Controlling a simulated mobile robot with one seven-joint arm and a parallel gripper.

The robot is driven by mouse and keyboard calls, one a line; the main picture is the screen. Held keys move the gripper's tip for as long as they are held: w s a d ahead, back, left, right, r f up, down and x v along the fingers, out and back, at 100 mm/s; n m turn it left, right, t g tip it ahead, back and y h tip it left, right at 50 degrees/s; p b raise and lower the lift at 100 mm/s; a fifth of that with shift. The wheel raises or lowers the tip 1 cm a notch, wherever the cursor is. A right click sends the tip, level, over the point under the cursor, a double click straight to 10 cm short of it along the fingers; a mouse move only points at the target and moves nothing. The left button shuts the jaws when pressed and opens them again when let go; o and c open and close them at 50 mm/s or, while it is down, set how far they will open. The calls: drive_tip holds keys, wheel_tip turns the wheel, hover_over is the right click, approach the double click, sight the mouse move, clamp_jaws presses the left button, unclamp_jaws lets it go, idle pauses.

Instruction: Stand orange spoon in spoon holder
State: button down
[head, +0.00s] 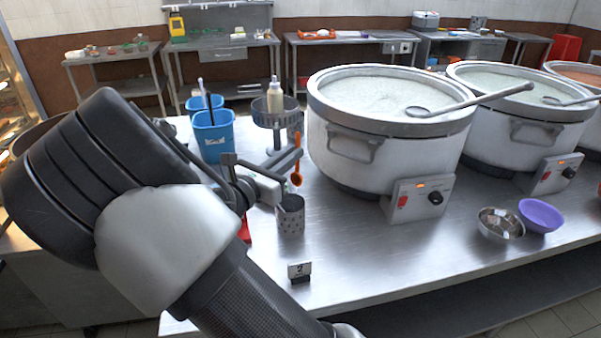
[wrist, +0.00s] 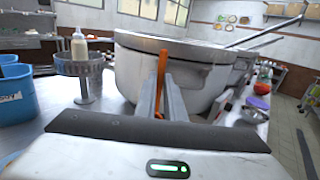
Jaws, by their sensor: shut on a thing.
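The orange spoon (head: 296,178) is held roughly upright, its wider end down, in the head view. It also shows in the wrist view (wrist: 161,72), between the fingers. My gripper (head: 295,156) is shut on the spoon's handle; its fingers show in the wrist view (wrist: 162,95) as well. The spoon holder (head: 290,218) is a perforated metal cylinder standing upright on the steel table, just below my gripper. The spoon's lower end appears slightly above the holder's rim in the head view; their exact alignment in depth I cannot tell. The holder is hidden in the wrist view.
A large white congee pot (head: 400,165) stands close to the right of the spoon. A metal stand (head: 276,112) with a squeeze bottle (head: 275,97) and blue containers (head: 213,135) are behind. A small number sign (head: 299,270) stands in front.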

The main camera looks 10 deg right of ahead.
drive_tip(key=f+b, duration=0.3)
drive_tip(key=shift+w+a+t, duration=0.15)
drive_tip(key=shift+a+t, duration=0.15)
drive_tip(key=shift+a, duration=0.05)
idle(0.3)
drive_tip(key=shift+f, duration=0.25)
wheel_tip(320, 180, down, 9)
drive_tip(key=b, duration=0.4)
drive_tip(key=shift+r+b, duration=0.2)
drive_tip(key=shift+b, duration=0.2)
idle(0.5)
drive_tip(key=c, duration=1.8)
unclamp_jaws()
drive_tip(key=shift+o, duration=0.2)
drive_tip(key=shift+a, duration=0.1)
